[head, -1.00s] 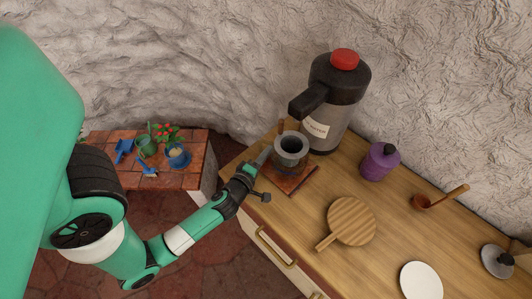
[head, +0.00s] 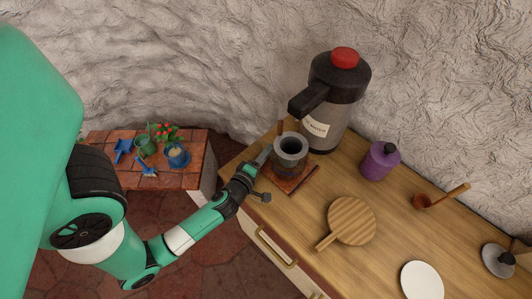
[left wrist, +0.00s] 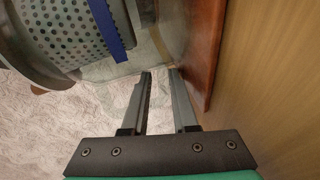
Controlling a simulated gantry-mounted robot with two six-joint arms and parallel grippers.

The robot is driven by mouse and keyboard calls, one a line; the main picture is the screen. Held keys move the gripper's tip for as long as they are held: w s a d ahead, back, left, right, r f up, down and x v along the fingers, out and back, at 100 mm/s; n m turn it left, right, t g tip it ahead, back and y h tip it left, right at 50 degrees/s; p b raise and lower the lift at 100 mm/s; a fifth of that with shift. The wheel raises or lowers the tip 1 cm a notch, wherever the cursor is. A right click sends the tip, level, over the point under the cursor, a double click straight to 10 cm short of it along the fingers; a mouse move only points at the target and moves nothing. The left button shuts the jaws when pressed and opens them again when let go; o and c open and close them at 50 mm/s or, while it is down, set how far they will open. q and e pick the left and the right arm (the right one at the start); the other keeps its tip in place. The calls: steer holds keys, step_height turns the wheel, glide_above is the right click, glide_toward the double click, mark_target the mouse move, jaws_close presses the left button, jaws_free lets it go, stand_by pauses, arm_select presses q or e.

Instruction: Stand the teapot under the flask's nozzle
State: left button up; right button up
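The teapot (head: 290,147) looks like a grey open-topped vessel, standing upright on a small reddish-brown board on the counter. In the left wrist view its perforated grey wall (left wrist: 72,28) with a blue strip fills the upper left. The dark flask (head: 338,105) with a red top stands just behind and right; its nozzle (head: 307,100) sticks out leftward, above and behind the teapot. My left gripper (head: 265,156) is low at the teapot's left side. In the left wrist view its fingers (left wrist: 160,74) are apart, with nothing clearly held between them. My right gripper is not visible.
The board (head: 299,186) lies at the counter's left end. A round wooden paddle (head: 352,222), purple canister (head: 380,161), brown ladle (head: 424,202), white plate (head: 421,281) and grey lid (head: 496,262) are to the right. A tiled side table (head: 192,147) with garden things stands left.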

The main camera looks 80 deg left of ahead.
arm_select(q)
steer(key=shift+s+d+f, duration=0.1)
steer(key=shift+s+f, duration=0.05)
steer(key=shift+f, duration=0.25)
steer(key=shift+s+d+r, duration=0.1)
steer(key=shift+d+r, duration=0.05)
steer(key=v, duration=0.9)
steer(key=shift+d+r, duration=0.15)
steer(key=shift+d, duration=0.1)
steer(key=shift+s+d+r+p, duration=0.3)
steer(key=shift+s+d, duration=0.15)
steer(key=shift+s, duration=0.15)
